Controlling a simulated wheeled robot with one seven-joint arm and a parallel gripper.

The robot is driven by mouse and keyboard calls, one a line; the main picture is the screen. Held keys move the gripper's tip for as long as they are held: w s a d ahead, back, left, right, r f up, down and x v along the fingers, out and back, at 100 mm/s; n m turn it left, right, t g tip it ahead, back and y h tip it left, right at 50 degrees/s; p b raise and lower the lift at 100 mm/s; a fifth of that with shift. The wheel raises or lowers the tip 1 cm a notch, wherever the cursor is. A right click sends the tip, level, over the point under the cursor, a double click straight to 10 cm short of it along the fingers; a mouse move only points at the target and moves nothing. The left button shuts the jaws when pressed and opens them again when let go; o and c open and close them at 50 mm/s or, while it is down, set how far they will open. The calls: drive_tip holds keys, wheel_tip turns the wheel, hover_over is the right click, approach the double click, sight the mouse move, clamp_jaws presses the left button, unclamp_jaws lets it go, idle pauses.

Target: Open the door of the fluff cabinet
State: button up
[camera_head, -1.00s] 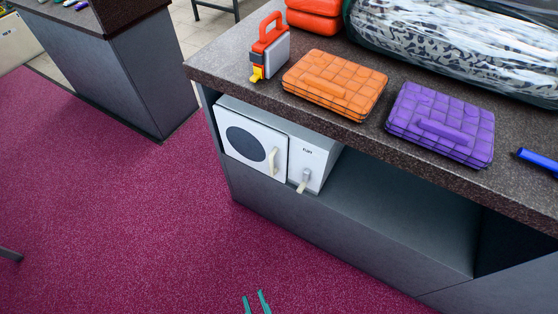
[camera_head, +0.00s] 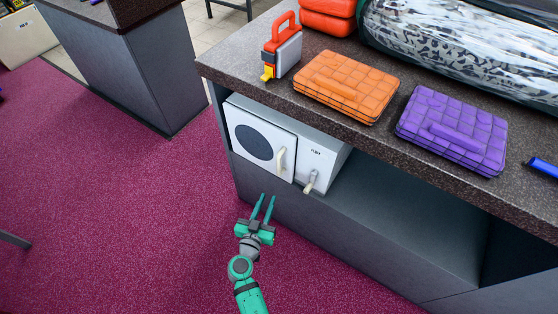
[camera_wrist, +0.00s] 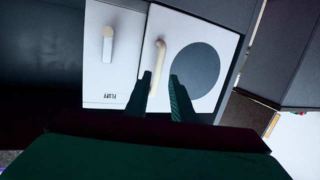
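The fluff cabinet (camera_head: 318,165) is a white box on the shelf under the counter. Its door (camera_head: 235,119), with a round dark window, is at the left and looks shut. A cream handle (camera_head: 281,160) stands upright at the door's right edge. The side panel has a second, lever-like handle (camera_head: 310,182). My gripper (camera_head: 264,207) is open and empty, below and in front of the door, apart from it. In the wrist view, which is upside down, the fingers (camera_wrist: 164,84) point at the door, near the lower end of the door handle (camera_wrist: 159,58) as pictured.
The shelf right of the cabinet (camera_head: 400,222) is empty. Open carpet (camera_head: 110,220) lies to the left.

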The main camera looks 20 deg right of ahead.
sight(278, 162)
drive_tip(key=w+d+r+h, duration=0.1)
drive_tip(key=w+d, duration=0.2)
drive_tip(key=w, duration=0.1)
drive_tip(key=w+d+r+m, duration=0.1)
drive_tip(key=w+d+r, duration=0.1)
drive_tip(key=w+d, duration=0.1)
drive_tip(key=w+d+r+h, duration=0.1)
drive_tip(key=w+d, duration=0.2)
drive_tip(key=w, duration=0.3)
drive_tip(key=shift+r+m+h, duration=0.3)
drive_tip(key=shift+m, duration=0.1)
clamp_jaws()
